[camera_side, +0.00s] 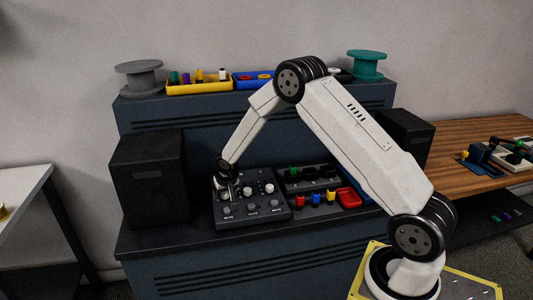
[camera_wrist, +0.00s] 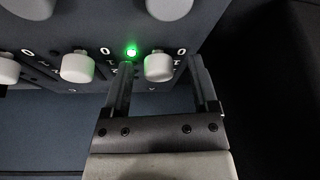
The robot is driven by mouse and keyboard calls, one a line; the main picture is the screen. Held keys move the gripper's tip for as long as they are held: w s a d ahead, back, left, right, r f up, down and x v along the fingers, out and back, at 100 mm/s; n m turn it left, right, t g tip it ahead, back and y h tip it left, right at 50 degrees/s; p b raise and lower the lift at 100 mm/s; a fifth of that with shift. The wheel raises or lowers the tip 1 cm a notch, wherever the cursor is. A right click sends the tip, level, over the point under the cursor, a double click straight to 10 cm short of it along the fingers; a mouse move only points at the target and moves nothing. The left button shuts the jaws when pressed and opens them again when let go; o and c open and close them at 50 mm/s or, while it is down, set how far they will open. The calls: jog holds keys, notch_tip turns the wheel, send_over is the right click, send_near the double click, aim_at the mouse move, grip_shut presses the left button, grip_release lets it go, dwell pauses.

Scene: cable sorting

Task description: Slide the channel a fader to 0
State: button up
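The dark mixer panel (camera_side: 251,215) sits on the desk in the side view, with white fader caps and knobs. In the wrist view, the channel A fader cap (camera_wrist: 160,67) is white and sits near a printed 0, beside a lit green light (camera_wrist: 131,51). My gripper (camera_wrist: 161,78) is open, with one finger on each side of this cap and visible gaps to it. In the side view, my gripper (camera_side: 229,189) is low over the mixer's left part and hides some of the controls there.
A neighbouring fader cap (camera_wrist: 77,68) stands to the left in the wrist view, with round knobs (camera_wrist: 168,8) above.

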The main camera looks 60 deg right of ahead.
jog(key=shift+d+r, duration=0.1)
jog(key=shift+r, duration=0.1)
jog(key=shift+r, duration=0.2)
jog(key=v, duration=0.7)
dwell(0.3)
jog(key=shift+s, duration=0.1)
